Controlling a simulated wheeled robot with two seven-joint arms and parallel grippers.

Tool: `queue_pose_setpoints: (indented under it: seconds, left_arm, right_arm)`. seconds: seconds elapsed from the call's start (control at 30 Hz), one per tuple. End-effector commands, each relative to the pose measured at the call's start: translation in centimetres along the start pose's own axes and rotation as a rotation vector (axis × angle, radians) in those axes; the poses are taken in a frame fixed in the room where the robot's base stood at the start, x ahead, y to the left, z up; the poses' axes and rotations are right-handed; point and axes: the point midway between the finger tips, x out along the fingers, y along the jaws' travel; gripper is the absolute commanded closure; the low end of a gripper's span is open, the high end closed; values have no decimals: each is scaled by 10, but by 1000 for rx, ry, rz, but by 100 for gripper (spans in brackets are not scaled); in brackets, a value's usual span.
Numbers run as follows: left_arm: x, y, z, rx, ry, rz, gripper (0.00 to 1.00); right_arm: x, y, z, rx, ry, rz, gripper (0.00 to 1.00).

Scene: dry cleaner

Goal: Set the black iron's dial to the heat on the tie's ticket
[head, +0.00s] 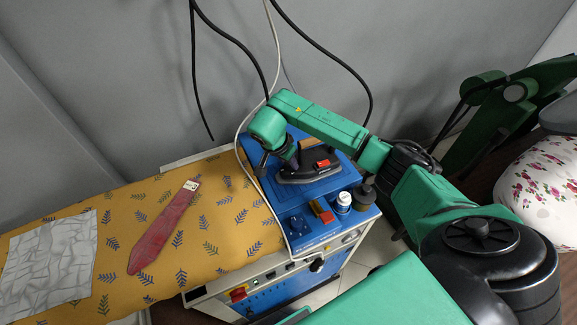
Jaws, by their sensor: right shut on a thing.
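The black iron (310,178), with a red patch on its side, rests on the blue top of the ironing station. My right gripper (291,166) reaches over it from the right and points down at the iron's left end. It is shut there, on what seems to be the dial; the dial and its setting are hidden by the fingers. The dark red tie (163,234) lies on the patterned ironing board. A small white ticket (191,185) is at its narrow upper end; its marking is too small to read. My left gripper is out of view.
The blue station (309,248) carries a red-and-yellow block (322,211) and a white container (343,203). A grey patterned cloth (50,262) lies on the ironing board (215,256). Cables (345,66) hang behind. A floral cushion-like form (540,190) is at right.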

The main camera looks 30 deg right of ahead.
Motion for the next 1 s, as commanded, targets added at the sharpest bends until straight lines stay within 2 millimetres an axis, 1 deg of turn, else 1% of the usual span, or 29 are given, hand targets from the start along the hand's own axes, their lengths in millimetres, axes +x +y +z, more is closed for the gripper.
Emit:
queue_pose_setpoints:
  seconds: [0.03, 0.2, 0.6, 1.0]
  left_arm:
    - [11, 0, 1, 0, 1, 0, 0]
    - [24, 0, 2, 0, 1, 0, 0]
    - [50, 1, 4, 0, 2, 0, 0]
    - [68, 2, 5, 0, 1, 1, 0]
  right_arm:
    - [4, -2, 0, 41, 5, 13, 100]
    - [4, -2, 0, 190, 4, 75, 100]
    - [3, -4, -1, 542, 3, 222, 100]
    - [3, -6, -3, 893, 2, 367, 100]
